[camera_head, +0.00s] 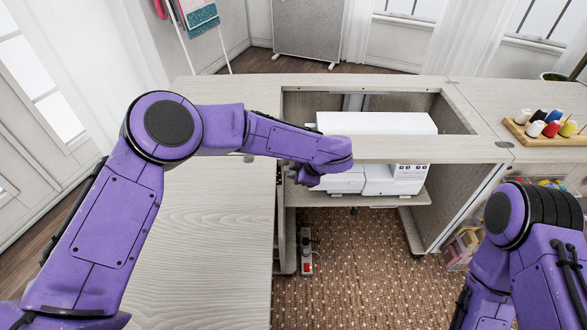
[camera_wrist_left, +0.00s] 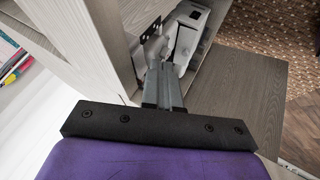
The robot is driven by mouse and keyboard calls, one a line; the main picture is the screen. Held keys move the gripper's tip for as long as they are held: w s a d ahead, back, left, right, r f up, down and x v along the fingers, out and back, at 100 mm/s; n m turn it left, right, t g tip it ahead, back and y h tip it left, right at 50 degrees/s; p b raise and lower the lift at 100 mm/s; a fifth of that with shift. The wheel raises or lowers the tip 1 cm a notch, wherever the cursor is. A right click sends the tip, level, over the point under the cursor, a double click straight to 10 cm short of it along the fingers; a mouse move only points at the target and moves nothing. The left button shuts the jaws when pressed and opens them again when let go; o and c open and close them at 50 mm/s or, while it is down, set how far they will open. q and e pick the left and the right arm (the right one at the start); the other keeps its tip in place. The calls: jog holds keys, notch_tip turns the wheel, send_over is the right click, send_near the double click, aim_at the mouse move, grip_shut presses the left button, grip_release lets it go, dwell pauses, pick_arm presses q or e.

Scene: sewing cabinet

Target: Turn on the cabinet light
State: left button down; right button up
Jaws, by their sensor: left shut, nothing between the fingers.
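The sewing cabinet (camera_head: 213,215) has a wood-grain top with a rectangular opening. My left arm reaches across it. The left gripper (camera_head: 306,178) is at the front left of the opening, beside the white sewing machine (camera_head: 390,180); its fingers are mostly hidden there. In the left wrist view its fingers (camera_wrist_left: 165,72) are shut and empty, close to a pale cabinet panel (camera_wrist_left: 112,35). A small black plate (camera_wrist_left: 150,38) is on the panel just beyond the fingertips; I cannot tell whether it is a switch or whether they touch. No lit cabinet light can be made out.
A wooden tray (camera_head: 520,135) with several thread spools stands on the right top. A power strip (camera_head: 307,262) is low beside the left cabinet leg. Open carpet (camera_head: 345,270) lies below the machine shelf. My right arm is at lower right.

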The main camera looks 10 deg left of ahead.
pick_arm(q)
jog(key=s+f+v, duration=0.1)
jog(key=s+v, duration=0.1)
jog(key=v, duration=0.9)
jog(key=shift+d+r, duration=0.25)
jog(key=shift+d, duration=0.1)
pick_arm(e)
jog(key=shift+s+r, duration=0.45)
jog(key=shift+r, duration=0.15)
pick_arm(q)
jog(key=shift+s, duration=0.1)
